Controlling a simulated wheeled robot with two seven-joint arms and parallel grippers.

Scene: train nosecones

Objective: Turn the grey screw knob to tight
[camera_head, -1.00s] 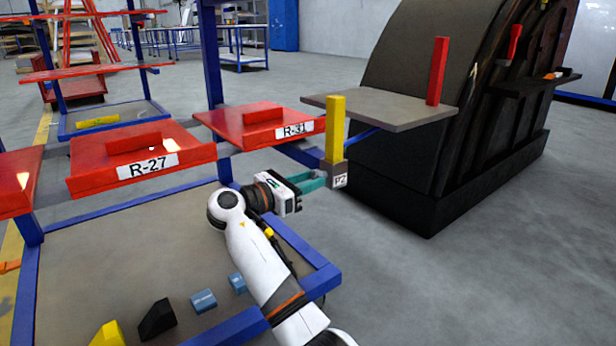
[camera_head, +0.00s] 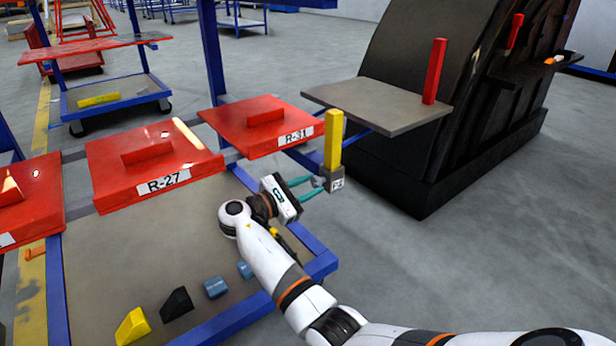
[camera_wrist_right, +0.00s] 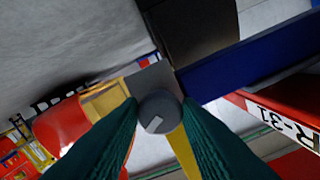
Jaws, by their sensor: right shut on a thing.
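The grey screw knob (camera_wrist_right: 160,111) is round, with a pale mark on its face. In the right wrist view it sits between the two teal fingertips. In the head view the knob (camera_head: 318,182) shows small on the left side of a grey block labelled P2 (camera_head: 335,180), under an upright yellow bar (camera_head: 333,138). My right gripper (camera_head: 313,186) reaches it from the left, its fingers shut on the knob from either side. The wrist view also shows the right gripper (camera_wrist_right: 160,115). My left gripper is not in view.
A grey shelf (camera_head: 375,103) with a red upright bar (camera_head: 435,72) juts out behind the block, beside a large black curved body (camera_head: 405,180). Red trays R-31 (camera_head: 225,118) and R-27 (camera_head: 110,175) are to the left. Several small blocks lie on the lower shelf (camera_head: 140,250).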

